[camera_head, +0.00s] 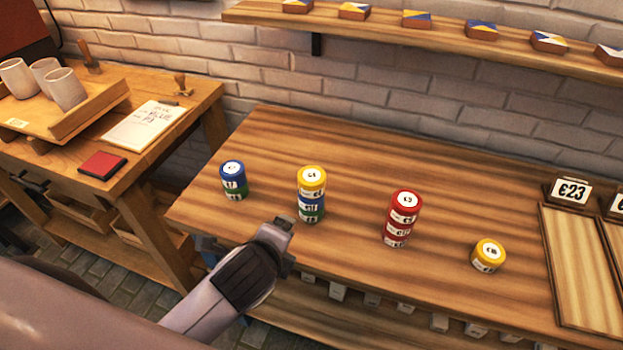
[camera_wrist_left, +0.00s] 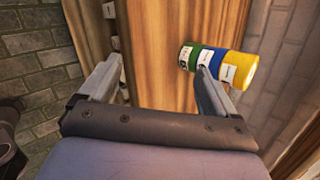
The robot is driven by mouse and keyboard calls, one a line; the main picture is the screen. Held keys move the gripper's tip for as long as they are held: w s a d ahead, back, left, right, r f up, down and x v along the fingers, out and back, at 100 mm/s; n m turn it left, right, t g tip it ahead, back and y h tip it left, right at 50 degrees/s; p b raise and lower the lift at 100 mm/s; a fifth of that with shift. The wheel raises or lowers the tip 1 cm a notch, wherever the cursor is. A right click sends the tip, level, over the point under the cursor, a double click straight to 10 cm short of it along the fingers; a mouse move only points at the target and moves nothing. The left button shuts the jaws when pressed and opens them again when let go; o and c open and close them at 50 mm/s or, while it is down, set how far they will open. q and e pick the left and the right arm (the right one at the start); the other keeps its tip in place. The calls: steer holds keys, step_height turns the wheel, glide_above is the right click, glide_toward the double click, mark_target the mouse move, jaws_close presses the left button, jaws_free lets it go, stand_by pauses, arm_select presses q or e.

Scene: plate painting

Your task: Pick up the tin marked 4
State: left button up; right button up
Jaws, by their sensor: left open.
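Three tins stand stacked: a yellow tin (camera_head: 312,178) on top, whose lid seems to read 4 in small print, a blue tin (camera_head: 311,202) below it and a green tin (camera_head: 308,215) at the bottom. My left gripper (camera_head: 244,236) is open and empty, at the table's front edge, in front and to the left of this stack. In the left wrist view the yellow tin (camera_wrist_left: 235,70) shows beyond the right finger of the gripper (camera_wrist_left: 155,68), which partly overlaps the stack. The stack is not between the fingers. My right gripper is out of view.
A blue-on-green stack (camera_head: 233,180) stands left, a red stack (camera_head: 402,218) right, and a single yellow tin (camera_head: 488,255) farther right. The wooden table (camera_head: 400,160) is clear behind them. A price sign (camera_head: 570,192) and wooden tray stand at far right.

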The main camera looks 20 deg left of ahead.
mark_target(312, 175)
arm_select(q)
steer(key=w+d+r+m+t, duration=0.1)
steer(key=w+r+m, duration=0.1)
steer(key=w+m, duration=0.1)
steer(key=w+d+r+m+t, duration=0.1)
steer(key=w+r+m+t, duration=0.1)
steer(key=m, duration=0.4)
steer(key=w+d+r+m+t+y, duration=0.1)
steer(key=w+r+m, duration=0.1)
steer(key=w+m, duration=0.2)
steer(key=shift+w+d+m+t, duration=0.15)
steer(key=shift+d+m+t, duration=0.1)
steer(key=shift+m+t, duration=0.05)
steer(key=shift+w, duration=0.25)
steer(key=shift+x, duration=3.35)
steer(key=shift+a+r, duration=0.1)
steer(key=c, duration=1.1)
